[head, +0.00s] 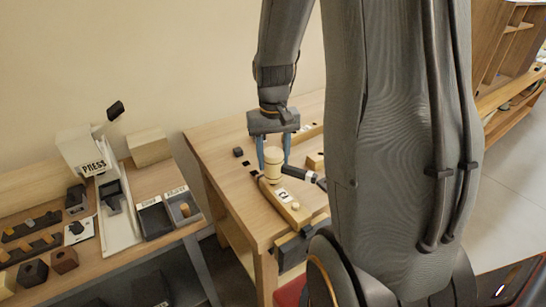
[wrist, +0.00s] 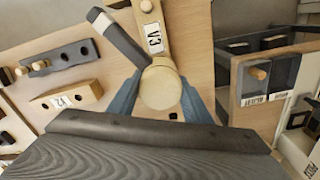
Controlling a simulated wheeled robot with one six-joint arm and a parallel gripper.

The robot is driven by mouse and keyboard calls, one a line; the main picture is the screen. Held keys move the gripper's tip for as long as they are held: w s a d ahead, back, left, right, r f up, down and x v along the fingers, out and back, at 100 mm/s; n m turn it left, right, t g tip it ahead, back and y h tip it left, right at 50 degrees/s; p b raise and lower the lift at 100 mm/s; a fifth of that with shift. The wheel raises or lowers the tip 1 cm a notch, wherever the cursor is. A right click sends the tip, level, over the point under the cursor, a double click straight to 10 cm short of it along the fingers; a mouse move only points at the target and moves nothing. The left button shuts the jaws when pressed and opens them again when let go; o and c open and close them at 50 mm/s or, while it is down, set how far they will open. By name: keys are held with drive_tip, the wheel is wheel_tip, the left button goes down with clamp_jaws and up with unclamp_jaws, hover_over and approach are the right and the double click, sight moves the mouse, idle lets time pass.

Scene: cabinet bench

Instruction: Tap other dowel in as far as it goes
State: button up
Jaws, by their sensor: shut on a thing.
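My gripper (head: 272,160) is shut on the pale round head of a mallet (head: 272,166), above the bench. The mallet's dark handle (head: 300,174) sticks out to the right in the head view and up to the left in the wrist view (wrist: 118,40). A light wooden block (head: 290,212) with a printed label lies under and in front of the mallet head, by a dark vise (head: 292,246). A small peg end (wrist: 146,5) shows on this block at the top of the wrist view. The mallet head hides part of the block, and the dowel's depth is unclear.
A side table on the left holds labelled bins (head: 155,217), a press (head: 88,150) and several small parts.

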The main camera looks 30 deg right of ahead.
drive_tip(key=shift+r+p, duration=0.95)
drive_tip(key=shift+r, duration=0.05)
drive_tip(key=shift+r+p, duration=0.15)
drive_tip(key=shift+p, duration=0.15)
drive_tip(key=shift+f+b, duration=0.7)
drive_tip(key=shift+f, duration=0.8)
drive_tip(key=shift+r, duration=0.1)
drive_tip(key=shift+r+p, duration=0.95)
drive_tip(key=shift+r, duration=0.05)
drive_tip(key=shift+r+p, duration=0.1)
drive_tip(key=shift+p, duration=0.2)
